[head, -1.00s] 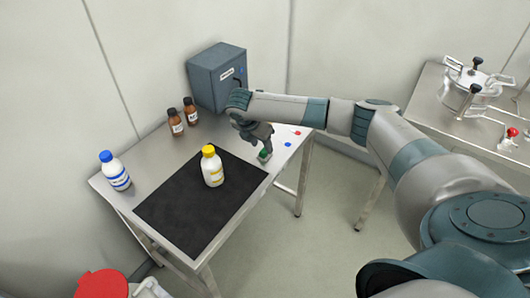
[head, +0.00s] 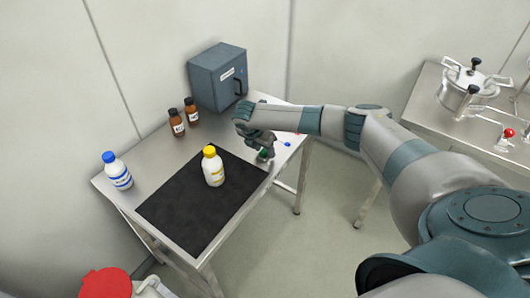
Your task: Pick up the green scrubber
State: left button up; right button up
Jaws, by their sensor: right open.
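The green scrubber (head: 264,154) is a small green patch near the right edge of the steel table, just beyond the black mat's corner. It is mostly hidden by my right gripper (head: 264,150), which points down at it from above. The fingers are open and appear to be around or beside the scrubber; contact is too small to tell. My left gripper is not in view.
A black mat (head: 180,215) bears a yellow-capped bottle (head: 213,167). A blue-capped bottle (head: 117,171) stands left, with brown bottles (head: 177,123) and a grey-blue box (head: 217,77) behind. A blue piece (head: 286,144) lies near the right edge.

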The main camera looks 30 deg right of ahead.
aim_at(264, 150)
jog(key=shift+c, duration=0.6)
jog(key=c, duration=0.6)
jog(key=shift+c, duration=0.2)
jog(key=shift+r, duration=0.1)
jog(key=shift+r+b, duration=0.35)
jog(key=shift+r, duration=0.25)
notch_tip(264, 150, up, 2)
jog(key=shift+w+r+b, duration=0.1)
jog(key=shift+r+b, duration=0.15)
jog(key=shift+b, duration=0.35)
jog(key=s+d+r+b, duration=0.3)
jog(key=s+d+r, duration=0.3)
jog(key=d, duration=0.4)
jog(key=shift+r, duration=0.6)
